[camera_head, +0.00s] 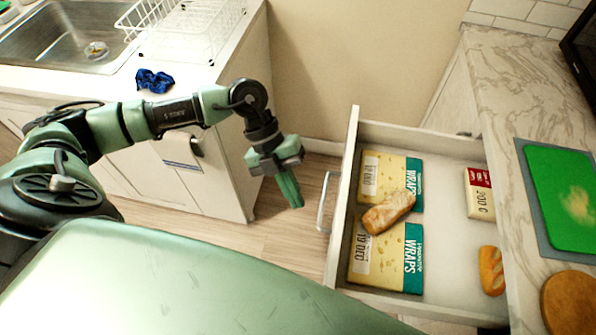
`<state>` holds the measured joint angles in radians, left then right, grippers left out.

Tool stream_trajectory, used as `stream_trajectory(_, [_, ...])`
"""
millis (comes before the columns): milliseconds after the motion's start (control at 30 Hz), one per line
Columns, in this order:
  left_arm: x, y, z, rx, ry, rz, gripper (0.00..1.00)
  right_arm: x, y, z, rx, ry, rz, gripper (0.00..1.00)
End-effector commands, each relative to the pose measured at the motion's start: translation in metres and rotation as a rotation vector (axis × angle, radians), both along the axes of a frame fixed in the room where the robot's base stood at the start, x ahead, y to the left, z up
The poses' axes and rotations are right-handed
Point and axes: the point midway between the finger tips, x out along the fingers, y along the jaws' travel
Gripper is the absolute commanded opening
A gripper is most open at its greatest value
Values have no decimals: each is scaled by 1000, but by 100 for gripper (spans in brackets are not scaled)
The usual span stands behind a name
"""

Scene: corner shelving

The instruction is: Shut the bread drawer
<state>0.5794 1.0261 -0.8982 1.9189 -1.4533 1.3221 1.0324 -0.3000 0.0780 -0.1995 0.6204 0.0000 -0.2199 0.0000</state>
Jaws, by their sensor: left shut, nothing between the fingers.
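The bread drawer (440,140) stands pulled out from the counter on the right, open to view from above. Its front panel (343,190) faces left and carries a metal bar handle (326,203). Inside lie two wraps packets (384,272), a bread roll (389,212) on top of them, a white and red packet (479,195) and another loaf (491,270). My left gripper (293,203) is shut and empty, pointing down just left of the handle, apart from it in the picture. My right gripper is not in view.
A marble counter (500,90) with a green cutting board (562,196) and a round wooden board (568,305) is at right. A sink (60,40), dish rack (190,30) and blue cloth (153,80) are at upper left. Wooden floor (250,250) shows between the cabinets.

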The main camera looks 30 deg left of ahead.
Motion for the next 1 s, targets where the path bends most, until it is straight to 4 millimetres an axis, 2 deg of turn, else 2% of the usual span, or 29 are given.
stream_trajectory(100, [-8,-17,-19,-4,4,-2,0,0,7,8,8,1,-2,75])
stream_trajectory(267, [-15,-35,-45,-6,2,-1,0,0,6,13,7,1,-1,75])
stream_trajectory(400, [-6,-57,-41,-7,-1,-2,0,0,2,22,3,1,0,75])
stream_trajectory(533, [-3,-67,-43,-5,-1,1,0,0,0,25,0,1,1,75])
stream_trajectory(1000, [-2,-71,-44,-4,-1,0,0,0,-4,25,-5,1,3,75])
